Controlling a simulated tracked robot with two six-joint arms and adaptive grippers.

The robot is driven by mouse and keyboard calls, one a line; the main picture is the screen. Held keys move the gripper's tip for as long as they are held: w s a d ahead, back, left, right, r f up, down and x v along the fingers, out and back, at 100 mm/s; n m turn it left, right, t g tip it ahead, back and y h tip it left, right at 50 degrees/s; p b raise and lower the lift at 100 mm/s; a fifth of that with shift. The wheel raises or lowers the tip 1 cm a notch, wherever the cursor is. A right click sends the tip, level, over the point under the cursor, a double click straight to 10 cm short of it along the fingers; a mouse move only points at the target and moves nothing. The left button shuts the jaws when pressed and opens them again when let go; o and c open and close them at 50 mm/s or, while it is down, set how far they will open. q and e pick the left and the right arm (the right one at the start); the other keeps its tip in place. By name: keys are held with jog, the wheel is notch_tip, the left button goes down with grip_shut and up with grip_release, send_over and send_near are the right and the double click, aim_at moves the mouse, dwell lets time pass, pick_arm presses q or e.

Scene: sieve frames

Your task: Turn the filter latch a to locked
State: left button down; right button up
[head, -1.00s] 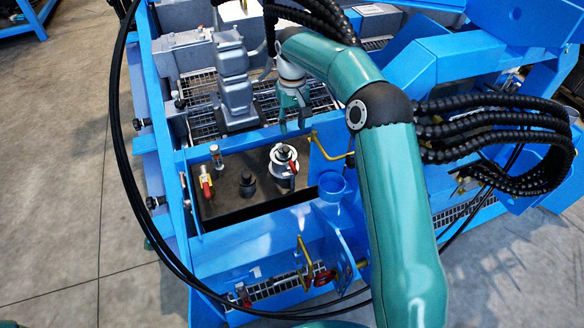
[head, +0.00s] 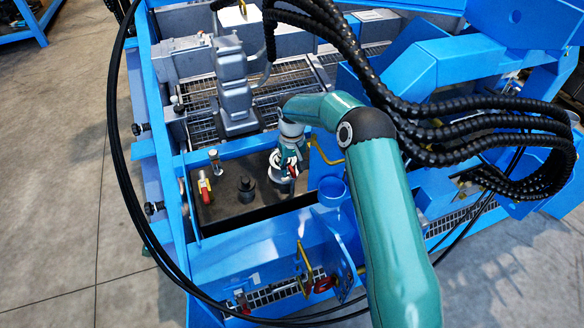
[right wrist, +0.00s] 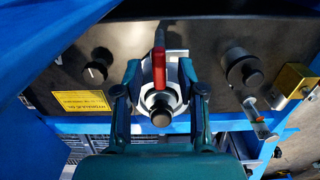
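A white round filter housing (right wrist: 174,92) with a black centre knob (right wrist: 160,108) sits on a dark panel. A red lever (right wrist: 159,66), which looks like the latch, stands out from it towards the top of the right wrist view. In the head view the housing (head: 274,172) is partly hidden by my right gripper (head: 291,168). My right gripper (right wrist: 159,70) is open, with one finger on each side of the housing and the red lever between the fingertips. Whether a finger touches the lever I cannot tell. My left gripper is not in view.
A blue cup (head: 332,187) and a yellow bent rod (head: 322,150) are close on the right.

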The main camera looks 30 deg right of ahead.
jog(key=shift+f, duration=0.1)
grip_shut()
